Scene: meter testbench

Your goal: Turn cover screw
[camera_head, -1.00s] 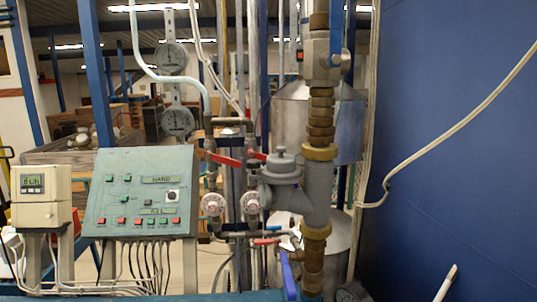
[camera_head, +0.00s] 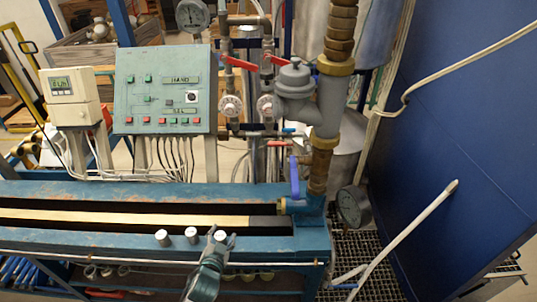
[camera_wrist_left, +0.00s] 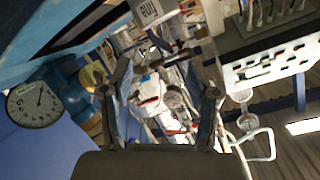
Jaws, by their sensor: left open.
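In the head view my left gripper (camera_head: 222,239) is low at the front edge of the blue bench, open, its fingers pointing up the picture. A small silver cylinder (camera_head: 220,236) shows at its fingertips; whether they touch is unclear. Two similar silver cylinders, one (camera_head: 191,235) near it and one (camera_head: 162,238) further left, stand on the bench's front rail. I cannot tell which part is the cover screw. In the left wrist view the two fingers of my left gripper (camera_wrist_left: 166,85) are spread apart with nothing visibly held between them. My right gripper is not in view.
The blue bench (camera_head: 110,250) has a long slot with a pale bar. Behind it stand a control panel (camera_head: 162,90), a meter box (camera_head: 72,97) and grey pipework with a capped meter body (camera_head: 294,80). A pressure gauge (camera_head: 352,205) and blue wall (camera_head: 460,130) are at right.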

